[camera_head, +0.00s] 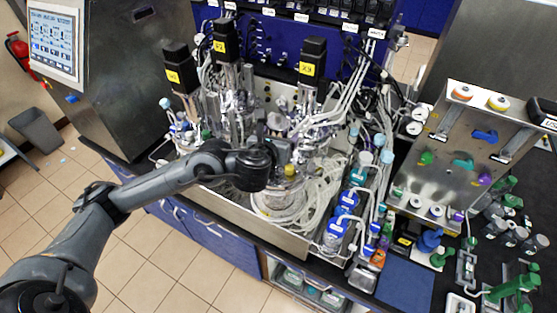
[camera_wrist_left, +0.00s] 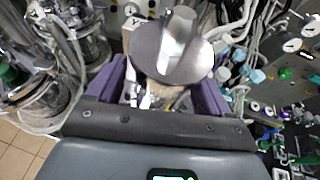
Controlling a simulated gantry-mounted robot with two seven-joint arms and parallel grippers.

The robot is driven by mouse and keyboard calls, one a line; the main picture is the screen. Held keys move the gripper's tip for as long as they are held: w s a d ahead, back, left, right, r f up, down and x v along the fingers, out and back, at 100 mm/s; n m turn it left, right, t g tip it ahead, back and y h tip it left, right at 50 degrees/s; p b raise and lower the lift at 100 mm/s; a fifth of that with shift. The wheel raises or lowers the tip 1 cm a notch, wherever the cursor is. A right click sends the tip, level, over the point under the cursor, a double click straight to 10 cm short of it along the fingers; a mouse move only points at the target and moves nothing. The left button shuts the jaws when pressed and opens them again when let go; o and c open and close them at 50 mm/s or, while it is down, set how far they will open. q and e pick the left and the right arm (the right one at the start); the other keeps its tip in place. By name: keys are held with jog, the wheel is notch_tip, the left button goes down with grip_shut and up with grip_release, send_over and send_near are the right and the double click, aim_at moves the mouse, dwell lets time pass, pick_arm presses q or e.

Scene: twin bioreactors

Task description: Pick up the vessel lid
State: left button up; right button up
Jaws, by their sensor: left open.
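The vessel lid, as far as I can tell, is the shiny metal disc (camera_wrist_left: 160,58) with a raised metal post in the left wrist view. It lies beyond and between the purple fingers of my left gripper (camera_wrist_left: 158,88). The fingers stand apart, one on each side below the disc. I cannot tell whether either finger touches it. In the head view my left gripper (camera_head: 283,153) is over the middle of the bioreactor setup, its fingers largely hidden by the wrist. I cannot pick out the lid there. My right gripper is not in view.
Tall black motors (camera_head: 312,60) on metal vessels stand behind my left wrist. Coiled clear tubing (camera_head: 283,205) lies below it. Blue-capped bottles (camera_head: 345,205) stand close on the right. A metal rack (camera_head: 455,145) stands farther right. A blue mat (camera_head: 405,284) near the front is clear.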

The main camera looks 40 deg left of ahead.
pick_arm(q)
grip_shut()
jog(key=shift+r, duration=0.3)
dwell(0.5)
